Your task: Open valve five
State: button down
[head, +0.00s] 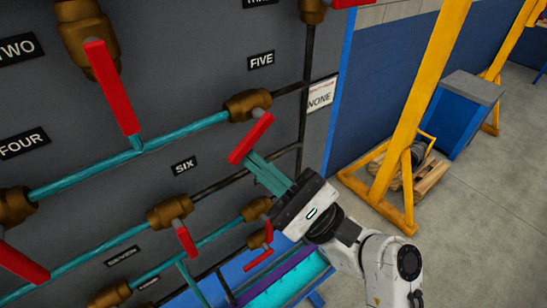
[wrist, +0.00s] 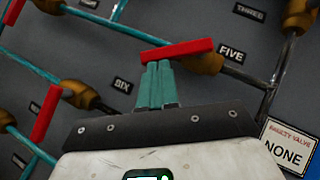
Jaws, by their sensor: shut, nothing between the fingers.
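Valve five has a brass body (head: 248,104) on a pipe, below and left of the FIVE label (head: 261,60). Its red handle (head: 251,137) slants down-left from the valve stem, across the pipe's line. In the wrist view the red handle (wrist: 178,50) stretches left from the brass body (wrist: 204,63), near the FIVE label (wrist: 232,54). My gripper (head: 247,158) is shut and empty, its teal fingers together. The fingertips (wrist: 157,66) are right at the handle's free-end half; whether they touch it I cannot tell.
The SIX valve (head: 168,211) with its red handle sits below left, and another long red handle (head: 111,87) hangs at upper left. A NONE sign (head: 321,95) is on the panel's right edge. A yellow frame (head: 420,90) stands on the floor to the right.

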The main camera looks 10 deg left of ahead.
jog(key=m+t, duration=0.1)
jog(key=s+m+t, duration=0.1)
jog(key=m+t, duration=0.1)
jog(key=a+m+t, duration=0.1)
jog(key=m, duration=0.1)
jog(key=shift+s+r+t, duration=0.15)
jog(key=shift+r+t, duration=0.15)
jog(key=shift+r, duration=0.1)
jog(key=m+t, duration=0.1)
jog(key=m, duration=0.1)
jog(key=m+t+h, duration=0.1)
jog(key=m+t, duration=0.1)
jog(key=r+m+t+h, duration=0.1)
jog(key=m+t, duration=0.1)
jog(key=shift+s+a, duration=0.35)
jog(key=shift+s+r, duration=0.1)
jog(key=shift+r, duration=0.15)
jog(key=shift+s+a+r, duration=0.1)
jog(key=shift+r, duration=0.05)
jog(key=shift+f+b, duration=0.5)
jog(key=shift+f, duration=0.05)
jog(key=b, duration=0.8)
send_near(235, 158)
jog(key=f, duration=0.1)
jog(key=s+f, duration=0.1)
jog(key=f, duration=0.2)
jog(key=shift+s+d+f, duration=0.2)
jog(key=shift+d+f, duration=0.05)
jog(key=shift+d, duration=0.1)
